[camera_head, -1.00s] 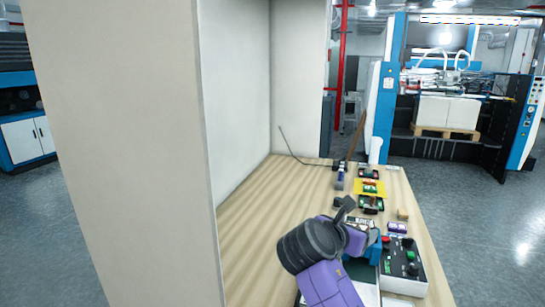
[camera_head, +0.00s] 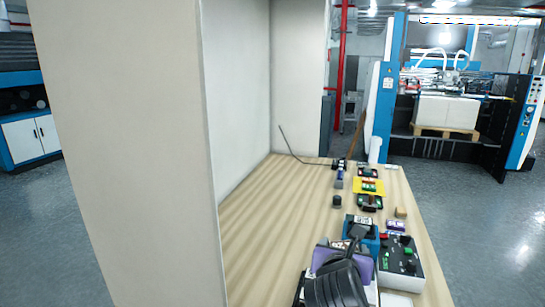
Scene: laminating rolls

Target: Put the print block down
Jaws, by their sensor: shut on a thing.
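My gripper (camera_head: 356,233) is low in the picture, past the dark round link and purple part of my arm. It is over the front part of the wooden table, by a blue box-like thing (camera_head: 374,240) with a pale and dark top. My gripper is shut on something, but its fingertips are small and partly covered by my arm. I cannot clearly make out the print block in it. Whether the held thing touches anything below is hidden.
Beyond lie a small purple block (camera_head: 395,225), a wooden block (camera_head: 401,212), a dark round piece (camera_head: 337,202) and a yellow mat (camera_head: 357,186). The left of the table (camera_head: 270,225) is clear.

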